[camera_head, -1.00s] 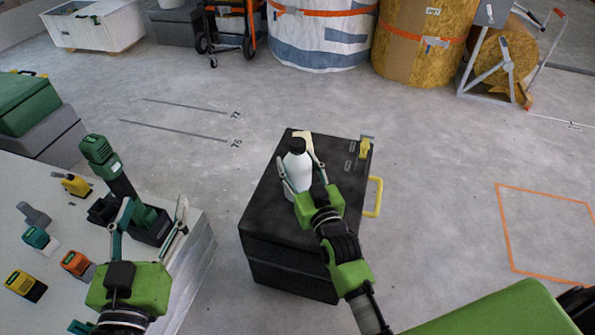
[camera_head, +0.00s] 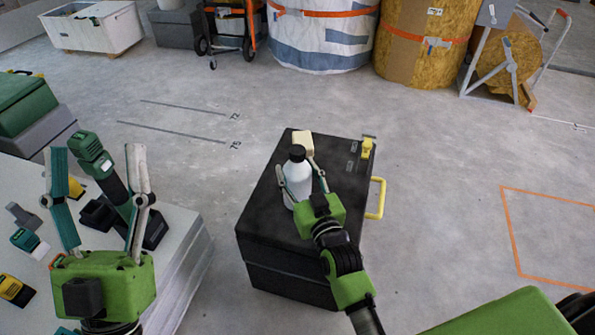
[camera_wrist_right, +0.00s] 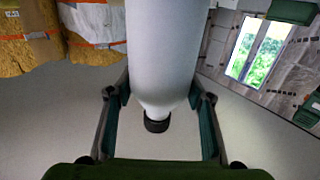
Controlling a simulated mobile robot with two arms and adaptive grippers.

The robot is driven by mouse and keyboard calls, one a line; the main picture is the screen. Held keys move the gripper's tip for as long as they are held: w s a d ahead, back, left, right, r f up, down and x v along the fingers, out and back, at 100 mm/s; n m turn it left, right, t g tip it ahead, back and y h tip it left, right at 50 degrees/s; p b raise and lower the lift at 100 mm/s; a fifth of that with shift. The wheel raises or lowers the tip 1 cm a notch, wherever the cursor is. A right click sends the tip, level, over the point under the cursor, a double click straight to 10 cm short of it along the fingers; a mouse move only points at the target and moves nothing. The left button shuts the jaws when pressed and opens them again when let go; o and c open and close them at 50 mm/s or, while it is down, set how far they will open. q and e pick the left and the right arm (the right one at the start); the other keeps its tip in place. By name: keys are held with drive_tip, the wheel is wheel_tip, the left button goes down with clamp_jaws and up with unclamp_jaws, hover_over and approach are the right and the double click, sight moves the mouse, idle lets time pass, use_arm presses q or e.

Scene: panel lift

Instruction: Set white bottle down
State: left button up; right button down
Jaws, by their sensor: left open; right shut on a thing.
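My right gripper is shut on the bottle. In the right wrist view the bottle (camera_wrist_right: 160,50) also sits between the two fingers (camera_wrist_right: 160,105), with its cap toward the bottom of the picture. The bottle's base is partly hidden, so I cannot tell whether it touches the case. My left gripper (camera_head: 98,158) is open and empty, over the white table at the left.
A small cream block (camera_head: 303,143) is behind the bottle on the case. The case has a yellow latch (camera_head: 367,148) and yellow handle (camera_head: 378,198). A green drill (camera_head: 92,152) and several small tools are on the white table (camera_head: 190,240). The floor right of the case is clear.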

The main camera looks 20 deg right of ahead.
use_arm(q)
drive_tip(key=shift+s, duration=0.1)
use_arm(e)
drive_tip(key=c, duration=1)
unclamp_jaws()
drive_tip(key=shift+f, duration=0.1)
drive_tip(key=shift+c, duration=0.2)
drive_tip(key=s+p, duration=0.2)
drive_tip(key=s, duration=0.4)
drive_tip(key=shift+s+d, duration=0.15)
wheel_tip(320, 180, up, 17)
drive_tip(key=n+y, duration=0.2)
drive_tip(key=y, duration=0.2)
hover_over(303, 181)
drive_tip(key=s+a, duration=0.5)
drive_tip(key=s, duration=0.4)
use_arm(q)
drive_tip(key=w+f+g+y, duration=0.1)
drive_tip(key=w+f+g, duration=0.2)
drive_tip(key=f, duration=0.3)
drive_tip(key=w+f+g+y, duration=0.2)
drive_tip(key=w+f+g, duration=0.2)
drive_tip(key=f, duration=0.3)
drive_tip(key=shift+g+p, duration=0.45)
drive_tip(key=shift+g, duration=0.05)
use_arm(e)
drive_tip(key=shift+s+d+f+t, duration=0.1)
drive_tip(key=shift+s+d+t, duration=0.05)
drive_tip(key=shift+t, duration=0.15)
